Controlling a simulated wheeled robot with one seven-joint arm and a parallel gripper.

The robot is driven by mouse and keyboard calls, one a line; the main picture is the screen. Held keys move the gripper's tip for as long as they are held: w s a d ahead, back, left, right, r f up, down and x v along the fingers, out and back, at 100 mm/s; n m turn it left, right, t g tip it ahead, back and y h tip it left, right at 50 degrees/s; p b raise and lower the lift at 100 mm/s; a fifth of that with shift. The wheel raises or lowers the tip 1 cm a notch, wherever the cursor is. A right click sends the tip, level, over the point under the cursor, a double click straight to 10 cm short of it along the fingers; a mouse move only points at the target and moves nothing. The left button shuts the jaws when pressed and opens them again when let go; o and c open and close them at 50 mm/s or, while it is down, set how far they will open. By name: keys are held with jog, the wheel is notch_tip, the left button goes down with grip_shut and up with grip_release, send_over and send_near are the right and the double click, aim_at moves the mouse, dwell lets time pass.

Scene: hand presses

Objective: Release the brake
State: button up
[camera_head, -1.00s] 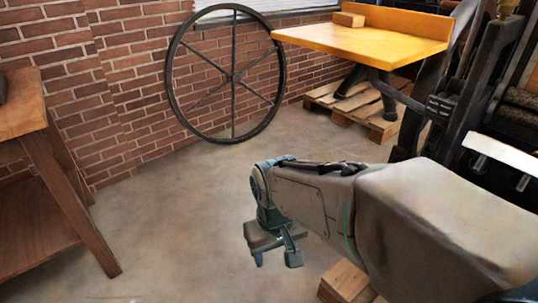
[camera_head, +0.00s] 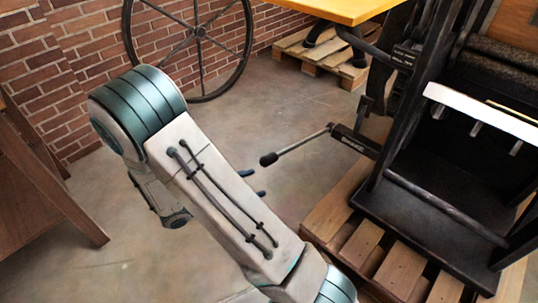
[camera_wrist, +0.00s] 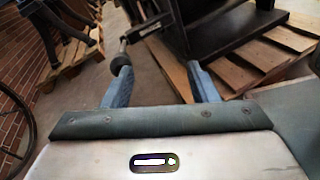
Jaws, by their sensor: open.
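The brake lever is a thin metal rod with a black knob (camera_head: 268,159), sticking out to the left from a dark bracket with white lettering (camera_head: 356,141) on the press. My gripper (camera_head: 257,183) is mostly hidden behind my arm in the head view; only its blue fingertips show, close to the knob in the picture. In the wrist view my gripper (camera_wrist: 161,80) is open and empty, with its fingers wide apart. The knob (camera_wrist: 119,61) shows just beyond the left fingertip, not between the fingers. I cannot tell if they touch.
The black press (camera_head: 440,190) stands on a wooden pallet (camera_head: 375,255) at the right. A spoked wheel (camera_head: 197,32) leans against the brick wall. A yellow table (camera_head: 340,8) is at the back, a wooden stand (camera_head: 45,190) at the left. The concrete floor between is clear.

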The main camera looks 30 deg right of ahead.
aim_at(270, 157)
jog(key=w+a+f+n+t+h, duration=0.1)
jog(key=w+a+f+n+t, duration=0.1)
jog(key=w+n+t, duration=0.25)
jog(key=b+x, duration=0.1)
jog(key=x, duration=0.2)
jog(key=b+x, duration=0.1)
jog(key=x, duration=0.3)
jog(key=b+x, duration=0.1)
jog(key=x, duration=0.3)
jog(key=shift+s+d+f, duration=0.15)
jog(key=shift+s+d, duration=0.1)
jog(key=shift+s, duration=0.05)
jog(key=shift+w+d+b, duration=0.25)
jog(key=shift+d+b, duration=0.1)
jog(key=shift+d, duration=0.3)
grip_shut()
